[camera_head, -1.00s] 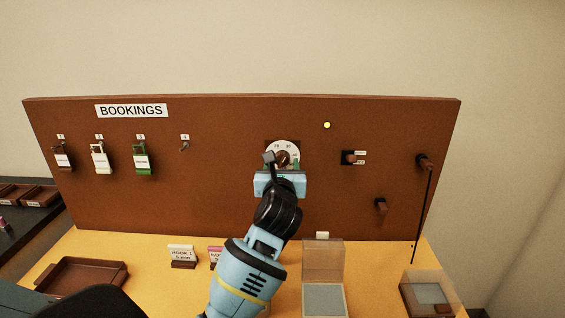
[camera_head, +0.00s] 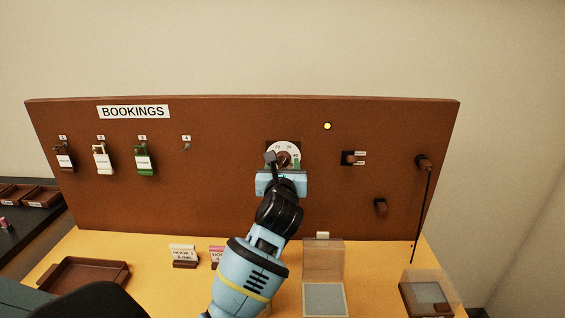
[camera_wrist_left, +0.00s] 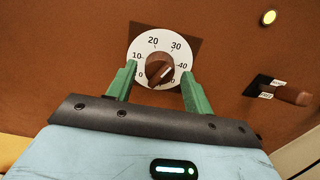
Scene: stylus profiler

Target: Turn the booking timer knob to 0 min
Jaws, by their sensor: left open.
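The knob and dial (camera_head: 285,146) also show in the head view, partly covered by my gripper. My left gripper (camera_wrist_left: 158,72) is open, its green fingers on either side of the knob with visible gaps. My right gripper is out of view.
A lit yellow lamp (camera_head: 327,126) and a small switch (camera_head: 350,158) are right of the dial. Tags hang on hooks at the left under the BOOKINGS sign (camera_head: 134,112). Below are a brown tray (camera_head: 84,262), small signs and a clear-lidded box (camera_head: 324,262).

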